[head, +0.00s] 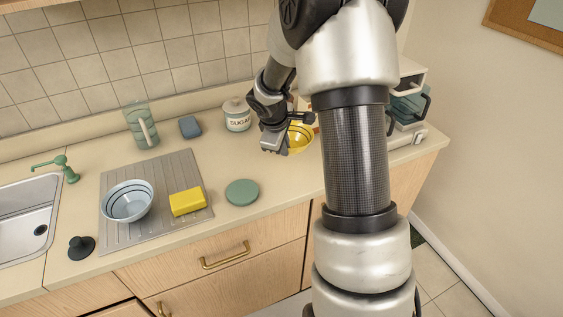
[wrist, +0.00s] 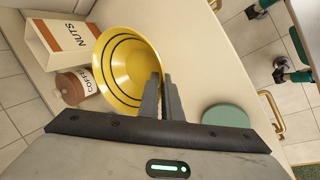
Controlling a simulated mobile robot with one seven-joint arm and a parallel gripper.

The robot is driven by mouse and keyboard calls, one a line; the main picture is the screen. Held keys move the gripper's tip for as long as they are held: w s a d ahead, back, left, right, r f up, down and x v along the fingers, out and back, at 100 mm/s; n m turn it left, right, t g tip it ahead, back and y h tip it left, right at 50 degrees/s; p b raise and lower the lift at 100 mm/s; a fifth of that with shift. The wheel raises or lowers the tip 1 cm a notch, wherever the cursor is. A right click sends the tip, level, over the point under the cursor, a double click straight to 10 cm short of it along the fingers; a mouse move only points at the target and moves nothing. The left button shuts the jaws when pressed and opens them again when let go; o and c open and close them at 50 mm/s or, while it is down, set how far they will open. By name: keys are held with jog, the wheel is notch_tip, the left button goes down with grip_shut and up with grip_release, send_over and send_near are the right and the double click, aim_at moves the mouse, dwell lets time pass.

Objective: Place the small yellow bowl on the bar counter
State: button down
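The small yellow bowl (head: 301,137), with dark rings inside, is at the right part of the kitchen counter, partly hidden by my arm in the head view. In the wrist view the bowl (wrist: 122,70) fills the upper middle. My gripper (wrist: 162,80) is at the bowl's rim, its two fingers close together with the yellow wall between them. It looks shut on the rim. In the head view my gripper (head: 283,138) is at the bowl's left side. I cannot tell whether the bowl touches the counter. No separate bar counter can be made out.
On the kitchen counter (head: 262,205) are a sugar jar (head: 237,115), green disc (head: 242,192), yellow sponge (head: 187,201), blue-white bowl (head: 128,201) and pitcher (head: 141,125). A nuts box (wrist: 62,38) and coffee jar (wrist: 74,87) stand close beside the yellow bowl.

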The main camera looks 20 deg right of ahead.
jog(key=shift+f+b, duration=0.45)
jog(key=shift+f, duration=2.15)
jog(key=shift+f, duration=0.1)
jog(key=shift+f, duration=0.15)
jog(key=c, duration=2)
grip_release()
